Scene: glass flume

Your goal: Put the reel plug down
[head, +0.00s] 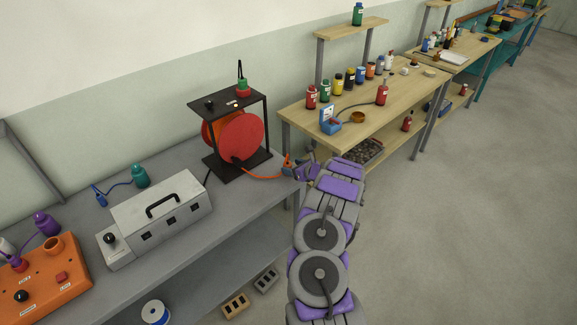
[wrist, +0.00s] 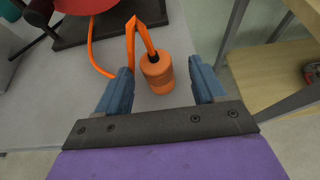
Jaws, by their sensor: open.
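The reel plug (wrist: 157,72) is an orange cylinder with an orange cable rising from its top. In the wrist view it sits between the two blue fingers of my gripper (wrist: 160,80), with a gap on both sides. The plug appears to stand upright on the grey bench (wrist: 60,105) near its right end. My gripper is open around it. The cable (head: 262,176) runs to the red cable reel (head: 241,136) in a black frame. In the head view my gripper (head: 292,165) is small and largely hides the plug.
A grey metal box (head: 158,215) with a handle, a teal plug (head: 140,176) and an orange control box (head: 45,280) stand along the bench. A wooden workbench (head: 400,95) with several bottles stands beyond a gap at the bench's right end. The floor at right is clear.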

